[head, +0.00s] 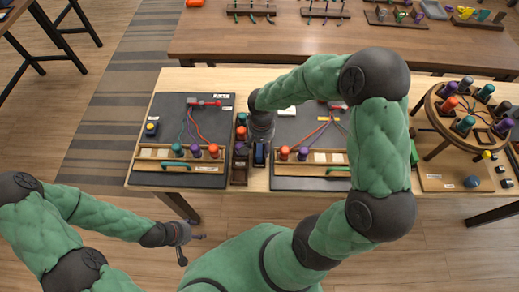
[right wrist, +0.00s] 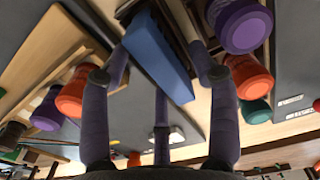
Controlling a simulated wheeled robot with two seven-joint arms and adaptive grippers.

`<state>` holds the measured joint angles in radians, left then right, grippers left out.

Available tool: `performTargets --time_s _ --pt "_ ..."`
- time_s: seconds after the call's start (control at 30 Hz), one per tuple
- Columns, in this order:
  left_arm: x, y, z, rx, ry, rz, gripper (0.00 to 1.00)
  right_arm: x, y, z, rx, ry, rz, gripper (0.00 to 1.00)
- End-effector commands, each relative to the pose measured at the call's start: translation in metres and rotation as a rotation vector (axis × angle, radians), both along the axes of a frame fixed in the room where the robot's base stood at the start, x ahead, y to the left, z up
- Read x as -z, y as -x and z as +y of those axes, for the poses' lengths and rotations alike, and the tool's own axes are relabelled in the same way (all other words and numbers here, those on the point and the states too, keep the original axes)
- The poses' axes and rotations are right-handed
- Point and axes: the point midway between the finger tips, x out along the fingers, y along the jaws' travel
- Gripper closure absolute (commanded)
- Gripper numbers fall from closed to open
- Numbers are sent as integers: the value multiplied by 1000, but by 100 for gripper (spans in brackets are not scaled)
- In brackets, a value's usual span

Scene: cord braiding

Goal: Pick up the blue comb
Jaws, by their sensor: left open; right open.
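The blue comb (head: 260,153) stands in the gap between the two grey boards, beside a dark narrow rack. In the right wrist view the blue comb (right wrist: 155,55) shows as a long blue block between the spread fingers. My right gripper (head: 262,135) is over this gap, pointing down, just behind the comb in the head view; its fingertips are hidden there. In the right wrist view my right gripper (right wrist: 158,80) is open, and I see no clear grip on the comb. My left gripper (head: 192,248) is open and empty, in front of the table.
The left board (head: 145,180) and right board (head: 290,184) carry coloured cords and bobbins. The dark rack (head: 239,178) holds bobbins close beside the comb. A round stand (head: 435,125) with several bobbins is at the right. Another table (head: 300,40) stands behind.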

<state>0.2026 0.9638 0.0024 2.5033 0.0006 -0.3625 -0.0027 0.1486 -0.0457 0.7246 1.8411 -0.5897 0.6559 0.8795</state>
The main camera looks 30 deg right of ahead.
Motion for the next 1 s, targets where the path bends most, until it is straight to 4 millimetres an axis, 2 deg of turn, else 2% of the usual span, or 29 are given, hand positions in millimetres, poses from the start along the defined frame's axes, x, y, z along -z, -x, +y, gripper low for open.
performTargets --time_s 0.1,0.3,0.5,0.53,0.83,1.0 --pt "4 0 0 0 0 0 40 11 0 -1 1 1 -1 39" --pt "3 0 0 0 0 0 40 10 0 -1 1 1 -1 39" --pt "3 0 0 0 0 0 40 10 0 0 1 0 -1 96" --pt "3 0 0 0 0 0 40 10 0 0 1 0 -1 100" --pt "3 0 0 0 0 0 40 9 0 0 1 0 -2 100" --pt "-1 0 0 0 0 0 40 1 -1 0 0 1 -3 100"
